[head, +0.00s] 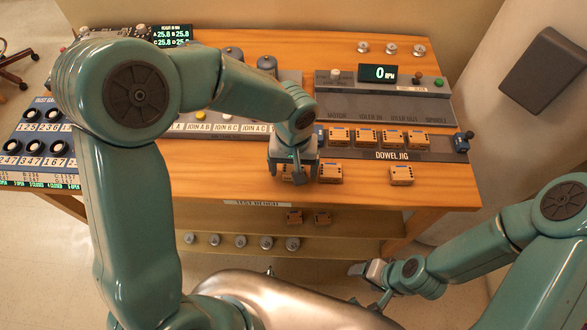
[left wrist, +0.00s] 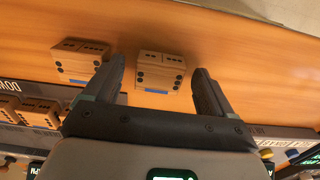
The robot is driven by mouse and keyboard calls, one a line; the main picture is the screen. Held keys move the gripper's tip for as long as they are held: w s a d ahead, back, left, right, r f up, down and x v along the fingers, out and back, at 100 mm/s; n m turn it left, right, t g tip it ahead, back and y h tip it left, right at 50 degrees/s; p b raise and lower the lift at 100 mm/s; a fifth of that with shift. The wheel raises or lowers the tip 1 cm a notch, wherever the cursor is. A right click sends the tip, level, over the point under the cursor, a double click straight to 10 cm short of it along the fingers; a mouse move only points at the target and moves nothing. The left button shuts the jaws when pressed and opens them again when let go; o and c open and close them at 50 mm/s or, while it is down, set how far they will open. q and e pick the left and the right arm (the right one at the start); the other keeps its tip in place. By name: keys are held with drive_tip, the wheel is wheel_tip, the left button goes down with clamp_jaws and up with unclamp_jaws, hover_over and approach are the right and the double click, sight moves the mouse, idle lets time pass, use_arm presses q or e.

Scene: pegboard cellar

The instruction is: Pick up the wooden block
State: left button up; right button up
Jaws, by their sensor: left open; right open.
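Several small wooden blocks with black dots are on the bench. One block (left wrist: 160,72) shows between the fingertips of my left gripper (head: 292,168), with a gap on both sides. The open fingers partly cover this block in the head view; I cannot tell how far down they reach beside it. A second block (head: 330,172) sits just right of the left gripper and also shows in the left wrist view (left wrist: 82,62). A third block (head: 401,175) sits farther right near the front edge. My right gripper (head: 369,276) is open and empty, low in front of the bench.
The dowel jig (head: 440,156) behind holds a row of similar blocks. More blocks (head: 294,217) are on the shelf below the bench, with several round knobs (head: 240,241). A panel reading 0 RPM (head: 384,73) stands behind.

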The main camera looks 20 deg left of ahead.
use_arm(q)
drive_tip(key=c, duration=1.1)
drive_tip(key=shift+r, duration=0.1)
